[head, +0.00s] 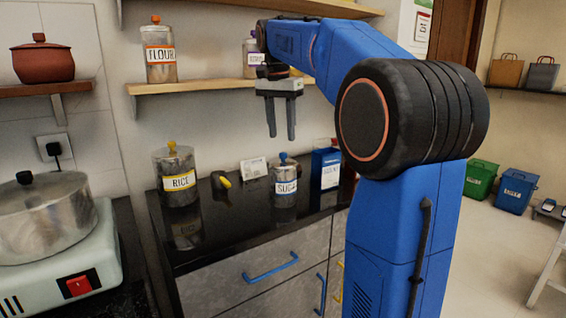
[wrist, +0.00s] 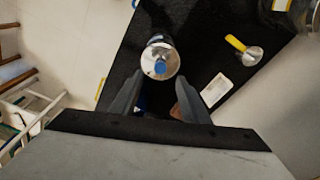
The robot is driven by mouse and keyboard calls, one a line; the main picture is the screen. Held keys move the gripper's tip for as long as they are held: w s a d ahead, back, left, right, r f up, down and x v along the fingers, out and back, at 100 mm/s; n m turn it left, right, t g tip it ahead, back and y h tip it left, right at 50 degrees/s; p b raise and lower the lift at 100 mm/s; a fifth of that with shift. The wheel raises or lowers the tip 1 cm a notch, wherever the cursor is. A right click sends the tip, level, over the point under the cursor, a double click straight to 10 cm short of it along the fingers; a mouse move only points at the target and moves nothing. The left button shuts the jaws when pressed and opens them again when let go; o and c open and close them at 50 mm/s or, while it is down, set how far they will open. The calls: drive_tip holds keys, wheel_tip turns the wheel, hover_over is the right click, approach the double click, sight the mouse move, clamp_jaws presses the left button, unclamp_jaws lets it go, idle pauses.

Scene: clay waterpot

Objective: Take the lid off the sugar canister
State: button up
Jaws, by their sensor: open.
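The sugar canister (head: 285,187) stands upright on the dark counter, a clear jar with a white and blue label. Its lid (head: 283,161) with a blue knob is on top. In the wrist view the lid (wrist: 160,63) shows from above, its blue knob in the middle, just beyond the fingertips. My gripper (head: 281,137) points down above the canister, apart from the knob, with its fingers open and nothing between them. In the wrist view the gripper (wrist: 160,95) has one finger on each side, below the lid in the picture.
The rice canister (head: 179,178) stands at the left of the counter (head: 230,220). A blue box (head: 326,168) is close on the right. A shelf (head: 205,87) with a flour canister (head: 160,52) is behind.

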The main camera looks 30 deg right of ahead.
sight(283, 158)
drive_tip(key=shift+w+d+f, duration=0.1)
drive_tip(key=shift+d+f, duration=0.05)
drive_tip(key=shift+f, duration=1.4)
drive_tip(key=shift+w+d+f, duration=0.1)
drive_tip(key=shift+d+f, duration=0.05)
drive_tip(key=shift+f, duration=1.35)
drive_tip(key=shift+c, duration=0.4)
clamp_jaws()
